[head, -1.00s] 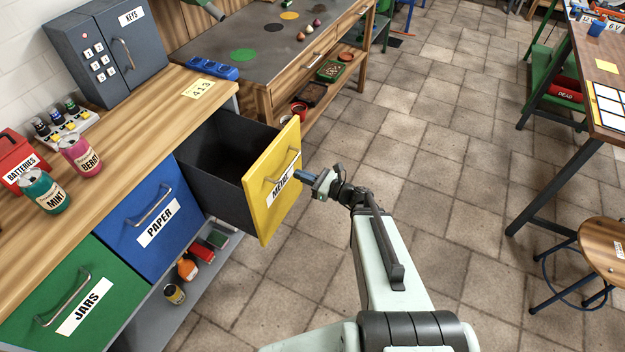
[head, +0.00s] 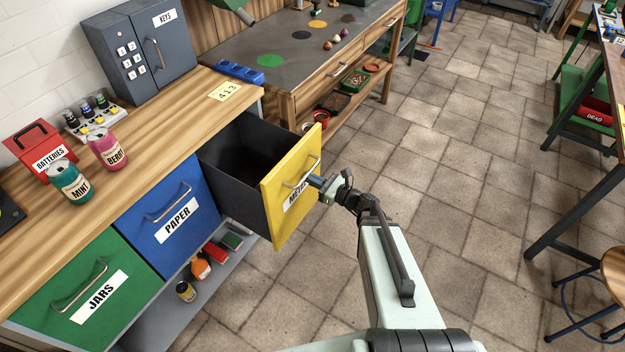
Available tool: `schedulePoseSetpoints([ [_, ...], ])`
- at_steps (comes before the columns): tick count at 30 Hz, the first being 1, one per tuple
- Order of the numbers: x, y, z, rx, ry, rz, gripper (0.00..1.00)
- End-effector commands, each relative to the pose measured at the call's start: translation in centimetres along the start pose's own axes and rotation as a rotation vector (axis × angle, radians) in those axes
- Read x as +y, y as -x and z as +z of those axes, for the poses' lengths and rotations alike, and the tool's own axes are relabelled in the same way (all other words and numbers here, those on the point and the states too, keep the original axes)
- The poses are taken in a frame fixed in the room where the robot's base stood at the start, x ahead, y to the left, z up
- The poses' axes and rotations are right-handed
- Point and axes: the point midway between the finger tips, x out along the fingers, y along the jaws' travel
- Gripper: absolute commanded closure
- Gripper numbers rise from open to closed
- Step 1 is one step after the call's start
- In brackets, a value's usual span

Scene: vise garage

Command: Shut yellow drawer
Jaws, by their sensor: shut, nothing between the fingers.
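The yellow drawer (head: 284,213), labelled METAL, is pulled well out of the wooden-topped bench, and its dark inside looks empty. It has a metal bar handle (head: 303,175) on its front. My gripper (head: 318,183) is shut and holds nothing. Its fingertips are at the drawer front, beside the handle and the right end of the label. I cannot tell whether they touch the front.
The blue PAPER drawer (head: 163,226) and green JARS drawer (head: 86,291) are closed. Cans, a red BATTERIES box (head: 42,150) and a grey KEYS cabinet (head: 146,55) stand on the bench top (head: 160,115). A second workbench (head: 300,48) stands behind the yellow drawer.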

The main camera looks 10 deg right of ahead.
Motion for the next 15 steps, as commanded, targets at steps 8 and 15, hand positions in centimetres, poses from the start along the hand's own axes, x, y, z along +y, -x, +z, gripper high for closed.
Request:
schedulePoseSetpoints([
  [8,-0.1,-4.6,-0.1,-0.002,0.001,0.004,1.0],
  [15,-0.2,-11.1,-0.1,-0.002,0.001,0.005,1.0],
])
